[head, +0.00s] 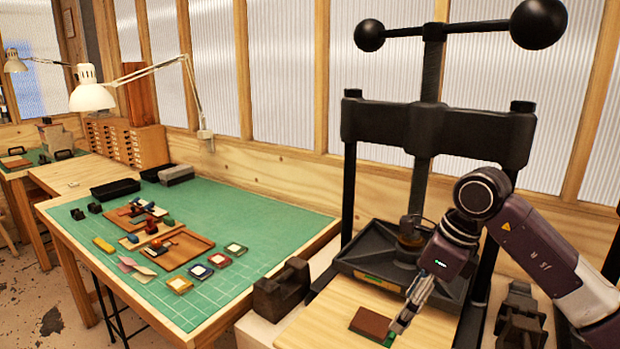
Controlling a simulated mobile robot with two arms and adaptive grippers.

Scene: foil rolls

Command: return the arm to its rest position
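My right arm comes in from the right, in front of the black press. My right gripper (402,326) points down at a slant, just to the right of a brown block (371,323) with a green edge on the light wooden board (325,320). The fingers look close together from this side, and I cannot tell whether they are apart or whether they touch the block. My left arm and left gripper are out of view.
The black press (436,130) rises behind the board, with a dark plate (380,255) above it. A dark clamp-like block (281,290) stands left of the board. The green-topped table (270,225) at left holds trays, small coloured pieces and square tiles.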

